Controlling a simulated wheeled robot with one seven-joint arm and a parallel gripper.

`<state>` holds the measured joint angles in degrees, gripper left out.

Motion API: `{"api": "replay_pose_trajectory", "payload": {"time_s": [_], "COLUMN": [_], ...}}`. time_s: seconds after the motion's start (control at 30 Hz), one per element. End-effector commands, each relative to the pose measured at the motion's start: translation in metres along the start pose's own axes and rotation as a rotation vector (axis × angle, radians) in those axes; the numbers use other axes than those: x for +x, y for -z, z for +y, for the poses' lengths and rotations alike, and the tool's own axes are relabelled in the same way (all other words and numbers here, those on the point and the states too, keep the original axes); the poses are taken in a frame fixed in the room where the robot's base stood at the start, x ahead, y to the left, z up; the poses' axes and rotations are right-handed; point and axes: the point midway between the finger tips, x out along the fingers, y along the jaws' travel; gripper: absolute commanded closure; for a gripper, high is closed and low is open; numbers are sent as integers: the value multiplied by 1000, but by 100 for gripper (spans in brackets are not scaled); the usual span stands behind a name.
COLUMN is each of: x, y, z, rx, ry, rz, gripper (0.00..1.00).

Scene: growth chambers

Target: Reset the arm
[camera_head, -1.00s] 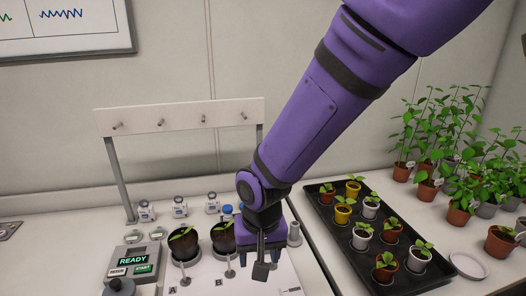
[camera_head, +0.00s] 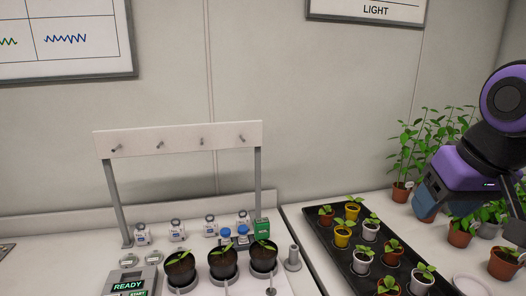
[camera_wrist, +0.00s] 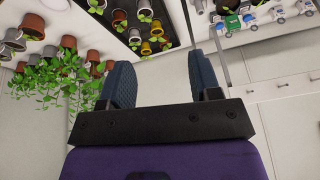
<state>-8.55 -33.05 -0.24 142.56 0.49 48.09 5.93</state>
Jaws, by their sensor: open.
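My arm is purple and black and stands at the right edge of the head view. Its end, with my gripper (camera_head: 428,207), hangs above the potted plants at the right. In the wrist view my gripper (camera_wrist: 163,85) shows two dark blue ridged fingers spread wide apart with nothing between them. It is open and empty, apart from the bench and the pots. The wrist view looks back over the bench, with the scene upside down.
A black tray (camera_head: 322,232) of small potted seedlings stands right of centre. Leafy plants (camera_head: 425,150) crowd the back right. Three dark pots (camera_head: 222,264), a READY device (camera_head: 128,287) and a pegged rack (camera_head: 180,139) stand left.

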Motion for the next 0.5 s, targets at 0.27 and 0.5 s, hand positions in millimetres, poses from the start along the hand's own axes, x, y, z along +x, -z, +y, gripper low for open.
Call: {"api": "replay_pose_trajectory", "payload": {"time_s": [0.27,0.5], "x": [-31,-35], "y": [-35,-42], "z": [30,33], "rx": [24,25], "ry": [-54,-63], "rz": [68,75], "gripper": [43,43]}}
